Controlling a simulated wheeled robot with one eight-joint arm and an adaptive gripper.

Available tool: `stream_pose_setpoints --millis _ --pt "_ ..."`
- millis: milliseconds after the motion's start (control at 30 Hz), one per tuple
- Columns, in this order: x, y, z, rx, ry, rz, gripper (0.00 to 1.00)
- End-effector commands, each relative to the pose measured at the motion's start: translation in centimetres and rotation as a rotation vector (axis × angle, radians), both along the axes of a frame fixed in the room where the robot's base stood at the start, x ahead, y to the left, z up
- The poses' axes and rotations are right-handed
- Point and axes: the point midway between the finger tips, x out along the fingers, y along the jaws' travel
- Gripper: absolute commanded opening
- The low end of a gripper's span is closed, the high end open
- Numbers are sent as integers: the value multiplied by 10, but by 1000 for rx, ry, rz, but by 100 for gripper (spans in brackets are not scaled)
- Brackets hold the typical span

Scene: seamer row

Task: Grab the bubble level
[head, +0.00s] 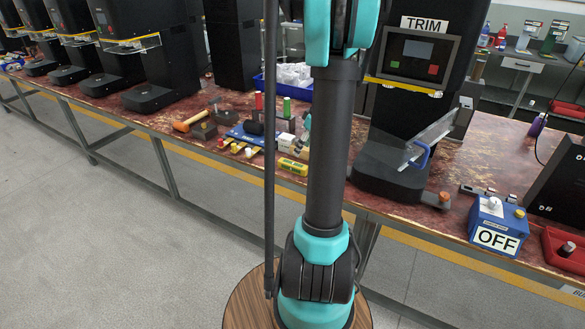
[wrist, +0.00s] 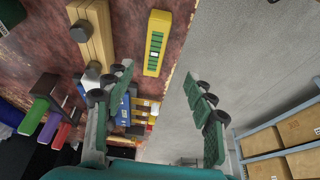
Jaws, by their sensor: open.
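The bubble level is a short yellow bar with a green strip. In the head view the level (head: 293,166) lies at the front edge of the dark red bench, just left of my arm. In the wrist view the level (wrist: 156,43) is beyond my fingertips, near the bench edge, lying lengthwise up the picture. My gripper (wrist: 158,83) is open, with a finger on each side and nothing between its fingertips. The level lies apart from both fingers. My gripper cannot be made out in the head view.
A wooden-sided tool (wrist: 97,38) lies left of the level. Blue and yellow items (wrist: 128,112) show behind the left finger. An orange-handled hammer (head: 190,121) lies farther left on the bench. The TRIM machine (head: 410,110) and blue OFF box (head: 497,225) stand right. Open floor lies in front.

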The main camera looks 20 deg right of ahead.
Motion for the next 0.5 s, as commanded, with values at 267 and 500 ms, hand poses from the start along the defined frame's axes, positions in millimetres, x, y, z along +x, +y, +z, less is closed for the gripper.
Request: stream_pose_setpoints --millis 267,500 --pt "14 -10 -21 2 -14 35 55" --pt "25 0 -55 2 -14 34 55"
